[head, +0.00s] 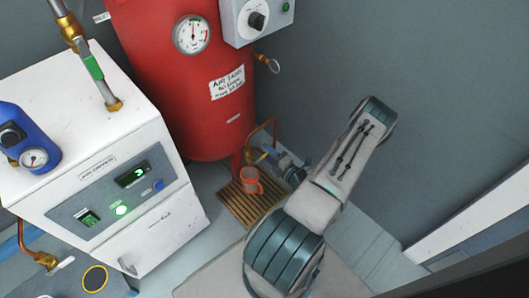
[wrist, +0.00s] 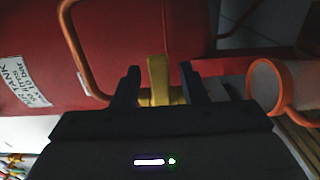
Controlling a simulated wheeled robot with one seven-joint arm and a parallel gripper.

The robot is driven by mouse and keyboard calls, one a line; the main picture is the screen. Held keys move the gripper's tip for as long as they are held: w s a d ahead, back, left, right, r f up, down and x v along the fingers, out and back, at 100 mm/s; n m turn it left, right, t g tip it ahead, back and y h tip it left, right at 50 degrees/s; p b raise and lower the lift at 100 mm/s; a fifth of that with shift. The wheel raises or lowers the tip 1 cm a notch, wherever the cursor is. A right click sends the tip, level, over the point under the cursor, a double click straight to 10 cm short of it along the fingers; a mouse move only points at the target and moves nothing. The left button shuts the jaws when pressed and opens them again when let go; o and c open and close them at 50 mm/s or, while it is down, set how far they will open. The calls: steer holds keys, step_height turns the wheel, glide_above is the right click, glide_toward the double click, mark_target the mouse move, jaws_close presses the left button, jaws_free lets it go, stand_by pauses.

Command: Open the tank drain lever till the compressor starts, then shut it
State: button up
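The red air tank (head: 185,95) stands at the back, with a round white gauge (head: 192,34) and a paper label on its side. A yellow lever (wrist: 158,80) stands below the tank in the wrist view, with its broad flat end pointing up in the picture. My gripper (wrist: 159,86) is open, with one dark finger on each side of the lever. A gap shows between the lever and each finger. The lever's lower end is hidden behind my gripper's body. In the head view the lever is too small and crowded to make out clearly.
An orange mug (wrist: 276,84) is close to the right of my gripper; it stands on a slatted wooden grate (head: 238,206). A copper pipe (wrist: 80,50) bends close on the left. A white cabinet (head: 85,140) with lit green displays stands left, and a grey control box (head: 258,18) above.

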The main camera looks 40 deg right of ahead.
steer(key=shift+w+a, duration=0.1)
steer(key=shift+w, duration=0.95)
jaws_close()
